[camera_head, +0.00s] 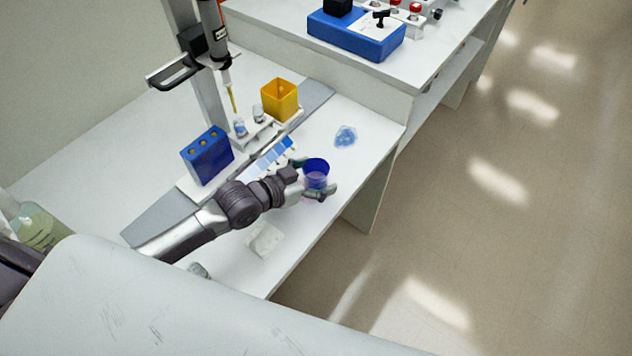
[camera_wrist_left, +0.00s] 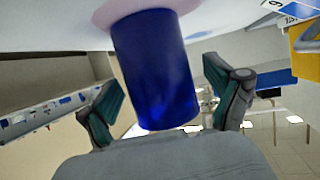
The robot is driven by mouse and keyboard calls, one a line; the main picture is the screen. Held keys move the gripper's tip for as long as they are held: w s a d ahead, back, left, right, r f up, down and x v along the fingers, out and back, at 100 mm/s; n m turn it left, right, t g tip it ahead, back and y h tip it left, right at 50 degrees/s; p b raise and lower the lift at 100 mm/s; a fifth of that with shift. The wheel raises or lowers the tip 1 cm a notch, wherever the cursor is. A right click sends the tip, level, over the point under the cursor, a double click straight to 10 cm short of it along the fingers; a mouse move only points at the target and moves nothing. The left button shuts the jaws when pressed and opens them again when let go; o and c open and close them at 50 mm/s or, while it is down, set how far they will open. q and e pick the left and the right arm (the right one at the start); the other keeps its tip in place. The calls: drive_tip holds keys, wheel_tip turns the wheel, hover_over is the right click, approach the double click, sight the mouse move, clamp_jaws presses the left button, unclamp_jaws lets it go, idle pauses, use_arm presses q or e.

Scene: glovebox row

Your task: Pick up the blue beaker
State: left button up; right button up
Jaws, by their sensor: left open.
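The blue beaker (camera_head: 316,170) stands on the white bench near its right edge in the head view. It fills the middle of the left wrist view (camera_wrist_left: 155,70), where the picture is turned over and the bench top is at the upper edge. My left gripper (camera_head: 319,188) is open, with one finger on each side of the beaker. In the left wrist view the fingers (camera_wrist_left: 168,100) show gaps to the beaker on both sides. My right gripper is not in view.
A blue rack (camera_head: 207,155), a yellow container (camera_head: 280,100) and a stand with a pipette (camera_head: 231,97) are behind the arm. A bluish crumpled item (camera_head: 345,136) lies beyond the beaker. A whitish flat item (camera_head: 265,240) lies nearer. The bench edge is close on the right.

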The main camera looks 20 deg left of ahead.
use_arm(q)
drive_tip(key=c, duration=1.1)
drive_tip(key=shift+c, duration=1)
drive_tip(key=shift+r, duration=0.15)
